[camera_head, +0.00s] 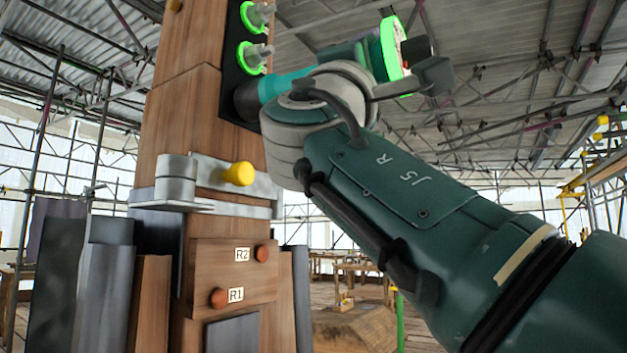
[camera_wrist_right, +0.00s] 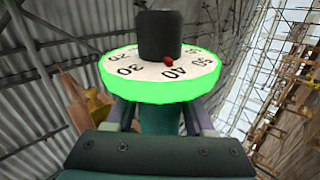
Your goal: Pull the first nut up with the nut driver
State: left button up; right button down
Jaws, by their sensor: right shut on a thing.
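The nut driver has a teal body (camera_head: 287,85) and a green-rimmed dial (camera_head: 391,55). Its dark socket end (camera_head: 246,101) is at the lower part of a black plate (camera_head: 232,82) on the wooden post; any nut under it is hidden. Two nuts with bright green rings (camera_head: 256,55) (camera_head: 257,16) show higher on the plate. In the right wrist view the numbered dial (camera_wrist_right: 165,70) has a dark knob and a red mark. My right gripper (camera_wrist_right: 160,118) is shut on the driver's teal body below the dial. My left gripper is out of view.
The wooden post (camera_head: 185,105) carries a metal clamp with a yellow knob (camera_head: 238,174). Below is a wooden block with round pegs labelled R2 (camera_head: 262,253) and R1 (camera_head: 219,298). Dark panels stand at lower left. Scaffolding and benches are farther back.

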jog(key=shift+w+a, duration=0.25)
jog(key=shift+a, duration=0.3)
dwell(1.9)
jog(key=shift+d, duration=0.1)
